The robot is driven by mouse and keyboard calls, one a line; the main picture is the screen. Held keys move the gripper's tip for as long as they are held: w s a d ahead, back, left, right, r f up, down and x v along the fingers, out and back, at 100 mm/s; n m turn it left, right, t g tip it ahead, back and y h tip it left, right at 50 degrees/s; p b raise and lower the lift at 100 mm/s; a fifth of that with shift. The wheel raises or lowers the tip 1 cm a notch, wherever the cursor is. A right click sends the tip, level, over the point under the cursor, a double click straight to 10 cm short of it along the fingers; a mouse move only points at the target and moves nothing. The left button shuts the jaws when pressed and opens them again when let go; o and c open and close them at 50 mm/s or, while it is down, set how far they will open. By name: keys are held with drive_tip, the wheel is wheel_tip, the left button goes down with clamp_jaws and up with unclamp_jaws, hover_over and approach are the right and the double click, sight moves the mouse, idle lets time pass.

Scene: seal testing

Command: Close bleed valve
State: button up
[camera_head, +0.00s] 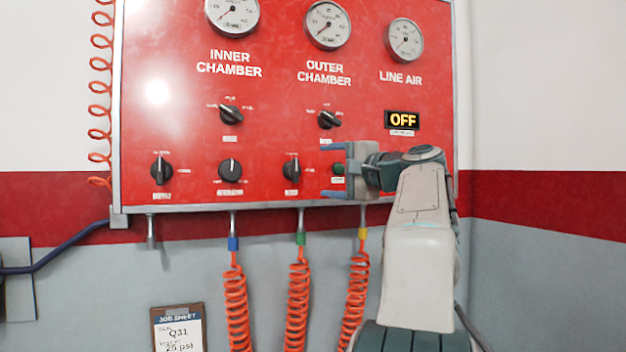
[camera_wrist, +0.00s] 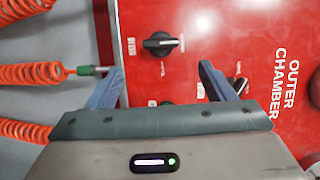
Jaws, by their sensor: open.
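The red panel (camera_head: 180,60) carries several black rotary knobs. Their small labels are too blurred to read, so I cannot tell which is the bleed valve. The lower row has a left knob (camera_head: 161,170), a middle knob (camera_head: 229,170) and a right knob (camera_head: 291,169); the left and right handles look about vertical. My gripper (camera_head: 330,169) is open and empty at the panel's lower right, just right of the right knob. In the wrist view a knob (camera_wrist: 160,43) shows beyond the gap between my open fingertips (camera_wrist: 162,75), apart from them.
Upper knobs sit under INNER CHAMBER (camera_head: 231,114) and OUTER CHAMBER (camera_head: 329,120). The OFF display (camera_head: 402,120) is above my arm. Orange coiled hoses (camera_head: 297,305) hang below the panel.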

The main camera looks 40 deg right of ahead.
drive_tip(key=shift+s+d, duration=0.2)
drive_tip(key=shift+s, duration=0.9)
drive_tip(key=shift+s+d, duration=0.15)
drive_tip(key=shift+s, duration=0.95)
